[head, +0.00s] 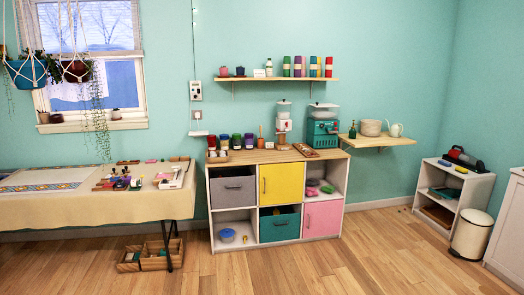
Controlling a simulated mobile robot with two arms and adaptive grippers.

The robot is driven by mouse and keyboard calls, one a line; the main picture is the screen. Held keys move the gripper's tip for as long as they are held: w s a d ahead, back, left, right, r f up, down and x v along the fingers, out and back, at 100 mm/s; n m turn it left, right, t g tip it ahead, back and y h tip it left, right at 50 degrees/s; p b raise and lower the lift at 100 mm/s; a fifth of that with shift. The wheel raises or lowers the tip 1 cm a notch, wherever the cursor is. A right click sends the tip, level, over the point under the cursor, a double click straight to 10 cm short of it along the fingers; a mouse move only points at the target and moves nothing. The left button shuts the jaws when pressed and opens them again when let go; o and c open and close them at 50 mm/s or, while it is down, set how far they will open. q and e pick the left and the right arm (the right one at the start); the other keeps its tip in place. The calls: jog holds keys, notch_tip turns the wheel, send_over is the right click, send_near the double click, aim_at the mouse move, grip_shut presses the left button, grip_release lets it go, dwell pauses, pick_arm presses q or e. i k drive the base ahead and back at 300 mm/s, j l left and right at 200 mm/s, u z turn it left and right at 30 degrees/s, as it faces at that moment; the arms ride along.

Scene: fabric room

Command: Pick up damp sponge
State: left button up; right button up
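I cannot pick out the damp sponge with certainty. A small yellow block (461,170) and a small blue block (444,163) lie on top of the low white shelf (469,183) at the right. A flat pink item (163,176) lies among tools on the cloth-covered table at the left. All are too small to identify. Neither of my grippers is in view.
The cloth-covered table (60,207) fills the left, with a wooden crate (128,266) beneath. A cubby cabinet (233,215) stands mid-wall beside a wall shelf (385,141). A bin (470,238) stands by the low shelf. The foreground wooden floor (330,270) is clear.

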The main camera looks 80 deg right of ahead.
aim_at(460, 169)
jog(key=z, duration=4.15)
